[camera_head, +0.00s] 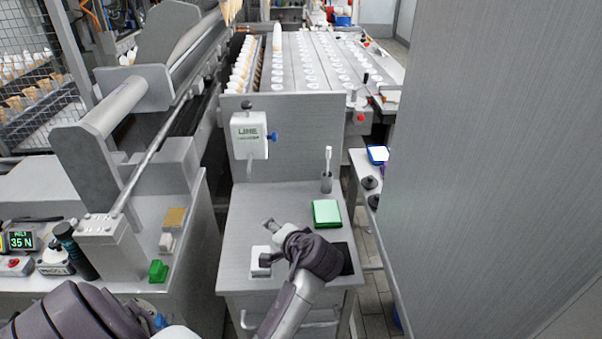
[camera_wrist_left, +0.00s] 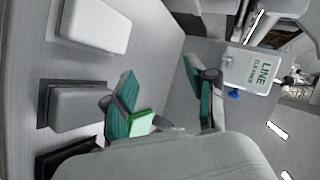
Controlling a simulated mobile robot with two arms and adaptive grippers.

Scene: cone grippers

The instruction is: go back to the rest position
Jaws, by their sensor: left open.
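My left gripper (camera_head: 269,226) hangs over the small grey metal cart in the middle of the head view, its arm rising from the bottom edge. In the left wrist view the left gripper (camera_wrist_left: 160,92) has its two teal-padded fingers spread wide apart. Nothing is held between them. My right gripper is in neither view.
The cart top (camera_head: 240,215) carries a green-topped pad (camera_head: 326,212), a white block (camera_head: 260,262) close to the gripper, and a holder with a brush (camera_head: 327,178). A white line clearance box (camera_head: 249,135) is on the panel behind. A tall grey panel (camera_head: 490,170) fills the right.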

